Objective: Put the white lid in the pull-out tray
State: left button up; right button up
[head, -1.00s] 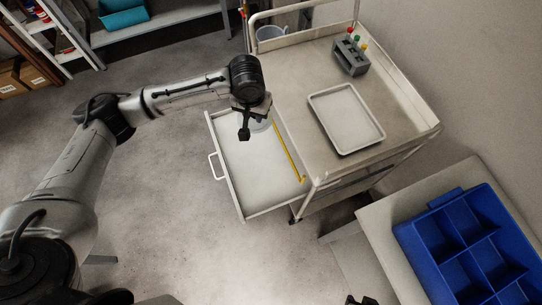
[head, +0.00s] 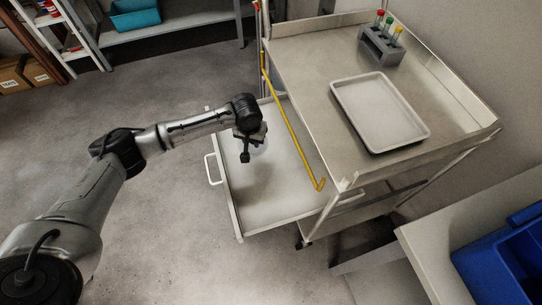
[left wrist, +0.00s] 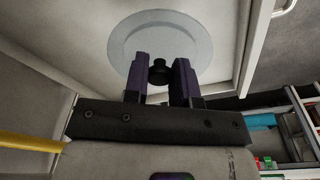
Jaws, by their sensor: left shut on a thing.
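The white lid (left wrist: 160,45) is a pale round disc with a black knob (left wrist: 160,72), seen in the left wrist view. My left gripper (left wrist: 161,80) is shut on this knob, one finger on each side. In the head view my left gripper (head: 246,148) hangs over the back part of the pull-out tray (head: 280,190), with the lid (head: 261,149) mostly hidden beneath it. The tray is pulled out of the cart's left side and its visible floor looks empty. I cannot tell whether the lid touches the tray floor. My right gripper is not in view.
A yellow rod (head: 295,133) runs along the cart's edge beside the tray. The cart top (head: 310,65) holds a white tray (head: 345,87) and a tube rack (head: 380,47). A blue bin (head: 500,260) stands at lower right. The front of the pull-out tray is clear.

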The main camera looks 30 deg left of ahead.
pick_arm(q)
jog(key=b, duration=0.3)
send_over(255, 159)
jog(key=f, duration=0.6)
jog(key=shift+s, duration=0.3)
notch_tip(255, 159, down, 4)
jog(key=shift+r+b, duration=0.1)
jog(key=shift+b, duration=1.15)
jog(key=shift+d, duration=0.1)
jog(key=shift+p, duration=0.3)
jog(key=o, duration=0.9)
